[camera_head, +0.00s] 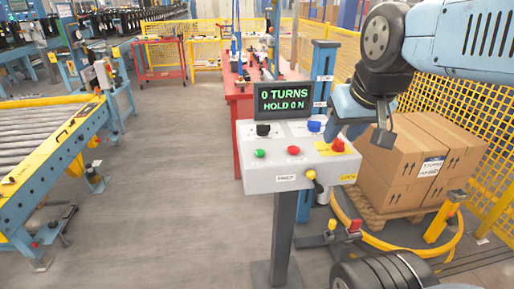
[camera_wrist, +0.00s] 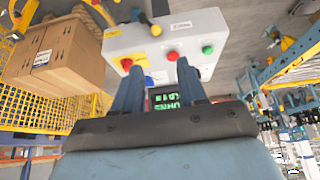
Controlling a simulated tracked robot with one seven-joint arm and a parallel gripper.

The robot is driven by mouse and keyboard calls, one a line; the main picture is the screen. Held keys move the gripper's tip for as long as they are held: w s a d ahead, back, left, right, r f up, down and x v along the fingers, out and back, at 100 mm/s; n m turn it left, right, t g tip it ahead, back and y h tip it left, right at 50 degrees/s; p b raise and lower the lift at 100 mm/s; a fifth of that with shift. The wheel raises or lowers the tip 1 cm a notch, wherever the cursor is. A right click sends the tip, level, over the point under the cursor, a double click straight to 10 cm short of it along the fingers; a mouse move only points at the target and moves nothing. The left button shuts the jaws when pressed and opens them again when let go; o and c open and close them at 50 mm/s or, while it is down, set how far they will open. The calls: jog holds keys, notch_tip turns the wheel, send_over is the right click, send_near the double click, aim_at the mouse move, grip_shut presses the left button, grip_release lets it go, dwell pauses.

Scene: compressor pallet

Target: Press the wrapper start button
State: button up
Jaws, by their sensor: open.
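The grey control box (camera_head: 265,178) stands on a post in the middle of the head view. A green button (camera_head: 260,154) is at the left of its sloped face, with a red button (camera_head: 293,150) beside it. A red knob (camera_head: 338,146) sits on a yellow patch at the right. My gripper (camera_head: 358,132) is open and empty over the box's right end, close to the red knob. In the wrist view the box appears upside down beyond my gripper (camera_wrist: 158,72), with the green button (camera_wrist: 207,50) right of the fingers. I cannot tell which button is labelled start.
A display (camera_head: 284,100) reading "0 TURNS HOLD 0 N" rises behind the box. Black (camera_head: 263,130) and blue (camera_head: 314,126) knobs sit below it. Cartons (camera_head: 405,165) on a pallet stand to the right, before yellow mesh. A roller conveyor (camera_head: 45,130) is left, with clear floor between.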

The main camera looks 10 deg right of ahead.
grip_shut()
dwell(1.5)
